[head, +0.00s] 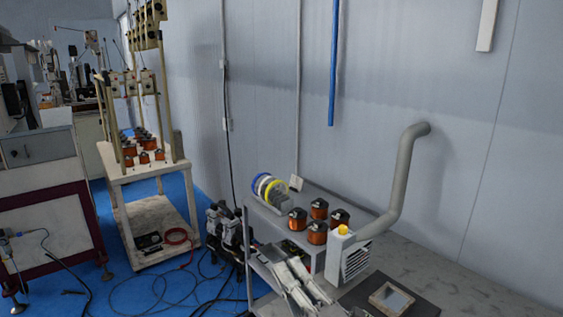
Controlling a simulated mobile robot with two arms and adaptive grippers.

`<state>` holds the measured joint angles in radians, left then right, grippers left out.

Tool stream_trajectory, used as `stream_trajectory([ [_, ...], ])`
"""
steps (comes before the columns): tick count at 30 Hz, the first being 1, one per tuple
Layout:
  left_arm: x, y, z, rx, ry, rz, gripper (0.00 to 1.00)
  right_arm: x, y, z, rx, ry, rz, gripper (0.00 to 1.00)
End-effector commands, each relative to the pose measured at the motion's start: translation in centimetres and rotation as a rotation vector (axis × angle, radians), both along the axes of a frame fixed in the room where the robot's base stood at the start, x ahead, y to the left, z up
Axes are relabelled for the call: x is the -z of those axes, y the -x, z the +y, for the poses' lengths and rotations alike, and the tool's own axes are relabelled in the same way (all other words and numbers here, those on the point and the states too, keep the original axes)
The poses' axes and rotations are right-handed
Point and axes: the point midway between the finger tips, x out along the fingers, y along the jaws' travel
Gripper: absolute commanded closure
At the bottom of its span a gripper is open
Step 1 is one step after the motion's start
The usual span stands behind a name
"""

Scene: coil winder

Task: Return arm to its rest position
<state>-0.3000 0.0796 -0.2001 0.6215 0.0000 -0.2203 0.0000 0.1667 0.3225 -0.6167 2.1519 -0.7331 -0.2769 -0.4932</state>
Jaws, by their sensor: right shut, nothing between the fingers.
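My right gripper (284,267) is at the bottom centre of the head view, pale grey, in front of the grey cart (258,232). Its fingers are shut and nothing is held between them. Several copper-wound coils (317,233) with dark tops stand on the cart just beyond the gripper, apart from it. My left gripper is not in view.
Wire spools (270,188) stand at the cart's back. A white box with a yellow knob (343,231) and a bent grey duct (402,170) are at right. A square frame (391,297) lies on a dark mat. Hoses and cables cover the blue floor left.

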Motion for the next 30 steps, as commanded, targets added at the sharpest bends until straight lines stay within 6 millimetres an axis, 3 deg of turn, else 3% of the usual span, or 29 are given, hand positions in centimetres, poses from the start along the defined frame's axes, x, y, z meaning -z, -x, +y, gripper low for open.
stream_trajectory([
  [1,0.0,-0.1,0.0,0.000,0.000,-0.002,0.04,2.1,-0.5,-2.4,0.062,-0.097,0.139,1.00],
  [5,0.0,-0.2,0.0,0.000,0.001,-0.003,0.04,8.7,-0.4,-8.1,0.227,-0.331,0.486,1.00],
  [8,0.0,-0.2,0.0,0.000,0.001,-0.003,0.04,14.5,1.6,-11.9,0.360,-0.498,0.750,1.00],
  [12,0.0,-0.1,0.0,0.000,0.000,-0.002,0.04,22.2,7.2,-15.7,0.552,-0.699,1.097,1.00],
  [15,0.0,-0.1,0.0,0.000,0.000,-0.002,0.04,26.1,11.7,-17.2,0.672,-0.803,1.293,1.00],
  [18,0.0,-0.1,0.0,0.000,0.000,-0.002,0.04,28.7,16.0,-18.0,0.776,-0.877,1.453,1.00],
  [25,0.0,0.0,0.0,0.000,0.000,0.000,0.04,31.9,25.3,-18.9,0.989,-0.994,1.745,1.00],
  [30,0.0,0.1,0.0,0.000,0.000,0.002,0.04,36.3,23.9,-18.7,0.997,-0.981,1.756,1.00],
])
